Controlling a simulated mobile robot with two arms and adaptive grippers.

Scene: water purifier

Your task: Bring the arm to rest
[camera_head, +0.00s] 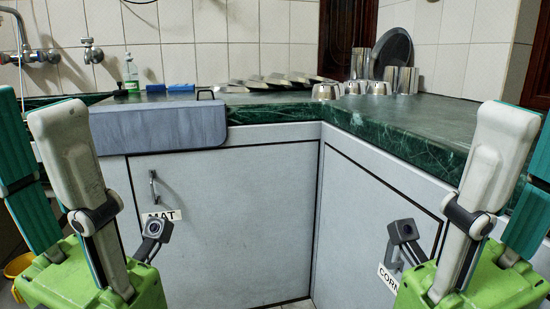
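My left gripper (33,112) stands at the left edge of the head view, its fingers pointing up and away over a green body. Its white finger and teal-faced finger are apart, with nothing between them. My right gripper (528,125) stands at the right edge in a similar pose. Its two fingers are also apart and I see nothing held, though its outer finger is partly cut off by the frame. Both grippers appear in front of the counter, and neither visibly touches anything.
A green marble counter (420,118) runs along the back and right, above grey cabinet doors (240,215). A grey basin front (160,130) is at left. A bottle (131,73), blue items (181,87), metal cups (326,91) and a round tray (392,50) stand behind. The middle is clear.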

